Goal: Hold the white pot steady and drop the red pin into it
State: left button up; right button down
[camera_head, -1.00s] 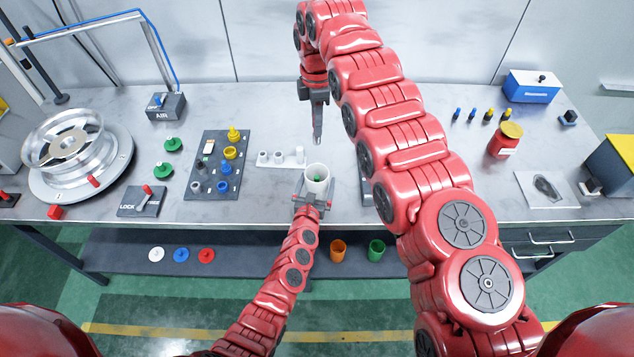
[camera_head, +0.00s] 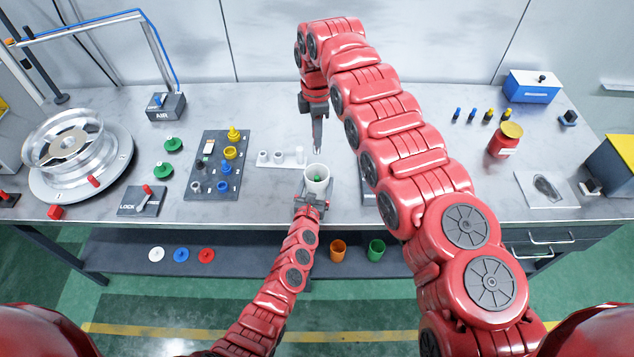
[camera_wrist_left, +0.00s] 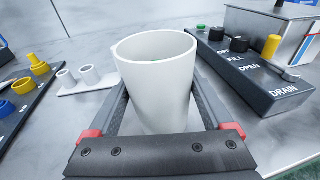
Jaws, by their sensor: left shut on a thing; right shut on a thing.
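The white pot (camera_head: 317,185) stands upright near the bench's front edge, and something green shows inside it. It fills the middle of the left wrist view (camera_wrist_left: 155,85). My left gripper (camera_head: 315,196) is shut on the pot, with a finger along each side. My right gripper (camera_head: 317,149) points down just behind the pot's rim, close to it in the head view. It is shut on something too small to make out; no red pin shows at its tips.
A white holder with small cups (camera_head: 283,158) lies just left of the pot. A dark panel with coloured knobs (camera_head: 216,165) is farther left. A dark DRAIN control box (camera_wrist_left: 250,75) stands close to the pot on the right. A red jar (camera_head: 505,142) is far right.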

aim_at(316, 153)
jog(key=shift+a+f, duration=0.1)
jog(key=shift+f, duration=4.6)
jog(key=c, duration=0.7)
grip_release()
jog(key=shift+c, duration=0.2)
notch_tip(316, 153, up, 12)
